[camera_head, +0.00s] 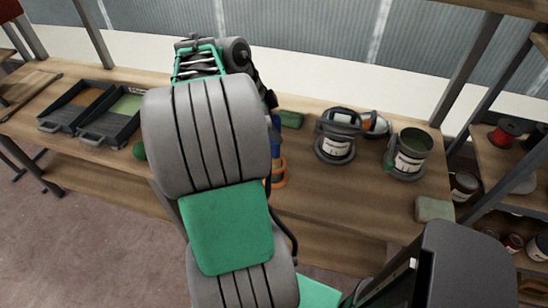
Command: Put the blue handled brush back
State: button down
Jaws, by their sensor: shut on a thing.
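My arm fills the middle of the view and hides most of my gripper (269,97). Only a dark part of the gripper shows at the arm's right edge, and its fingertips are hidden. A narrow strip of blue (276,124) shows just below it, consistent with the handle of the brush in my shut gripper. The brush's bristles cannot be made out. An orange and dark ringed thing (279,176) shows below the blue strip, partly behind my arm; I cannot tell whether they touch.
On the wooden bench (325,200) stand two dark trays (110,125) at left, a green block (291,119), a lidded can (336,146), an orange-and-grey thing (375,126), an open can (409,154) and a pale green block (434,209). Shelves (505,160) stand at right. The bench's front middle is clear.

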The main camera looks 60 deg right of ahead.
aim_at(274, 145)
notch_tip(274, 145, down, 5)
jog(key=shift+f, duration=0.15)
jog(key=shift+f, duration=0.25)
jog(key=c, duration=1.2)
grip_release()
jog(key=shift+r, duration=0.1)
